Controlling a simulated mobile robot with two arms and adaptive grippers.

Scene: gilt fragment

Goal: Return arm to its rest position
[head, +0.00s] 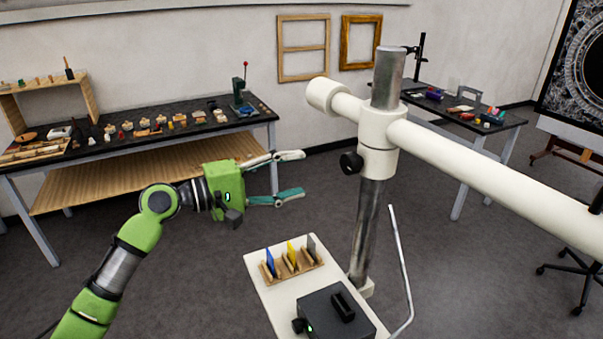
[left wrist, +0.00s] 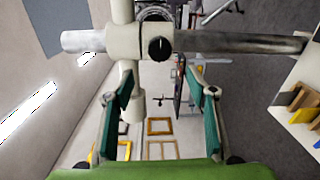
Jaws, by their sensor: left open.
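My left arm comes in from the left in the head view. My left gripper (head: 290,176) is green with grey and teal fingers. It is open and empty, held in the air left of a metal post (head: 367,220). In the left wrist view the two teal fingers (left wrist: 160,100) are spread wide with nothing between them, and the post and its white clamp (left wrist: 150,42) show beyond. My right gripper is not in either view.
A white boom (head: 480,172) crosses the right side from the post. A small white table (head: 256,262) below holds a wooden rack (head: 292,265) with coloured pieces and a black box (head: 335,315). A long workbench (head: 150,136) stands at the back left.

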